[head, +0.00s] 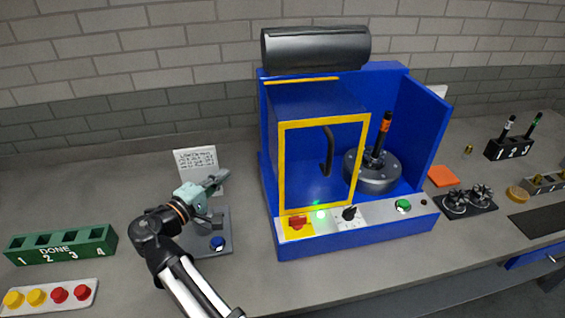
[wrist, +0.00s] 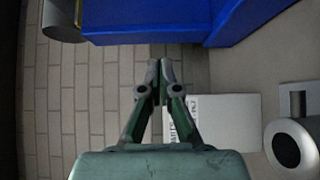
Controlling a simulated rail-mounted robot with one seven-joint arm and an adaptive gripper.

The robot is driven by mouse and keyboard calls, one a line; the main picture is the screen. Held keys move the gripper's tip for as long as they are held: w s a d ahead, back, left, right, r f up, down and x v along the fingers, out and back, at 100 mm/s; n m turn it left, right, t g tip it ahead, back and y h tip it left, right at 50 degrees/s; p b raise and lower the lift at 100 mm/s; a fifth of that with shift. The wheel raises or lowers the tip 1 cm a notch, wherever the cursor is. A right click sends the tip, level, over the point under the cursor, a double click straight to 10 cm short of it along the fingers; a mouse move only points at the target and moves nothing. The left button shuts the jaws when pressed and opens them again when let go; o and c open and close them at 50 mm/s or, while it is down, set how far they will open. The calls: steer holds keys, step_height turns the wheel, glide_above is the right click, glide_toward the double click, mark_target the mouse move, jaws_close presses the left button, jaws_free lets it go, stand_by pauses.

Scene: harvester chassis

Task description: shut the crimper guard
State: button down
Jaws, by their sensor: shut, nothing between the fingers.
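The crimper guard (head: 281,165) is a yellow-framed clear panel with a black upright handle (head: 328,152). In the head view it stands across the left part of the blue crimper housing (head: 427,130). The right part of the housing is uncovered, and the dark round crimper head (head: 372,172) with an orange-banded rod (head: 385,128) shows there. I cannot tell the guard's exact angle. My gripper (head: 217,181) is shut and empty, left of the housing and apart from the guard. In the wrist view its fingertips (wrist: 159,70) meet; the guard's handle is not visible there.
The crimper's front panel has a red switch (head: 298,223), a black knob (head: 349,213) and a green button (head: 403,205). A paper note (head: 196,161) and a small grey stand (head: 217,241) with a blue button are near my gripper. A green numbered rack (head: 60,246) stands left.

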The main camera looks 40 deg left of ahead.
steer(key=w, duration=0.1)
steer(key=p, duration=0.4)
glide_toward(269, 149)
steer(key=w+a, duration=0.4)
steer(key=shift+w+d+p, duration=0.45)
steer(key=shift+w+d, duration=0.3)
steer(key=shift+d, duration=0.25)
steer(key=shift+w+d+f, duration=0.15)
steer(key=shift+w+d, duration=0.25)
steer(key=shift+w, duration=0.2)
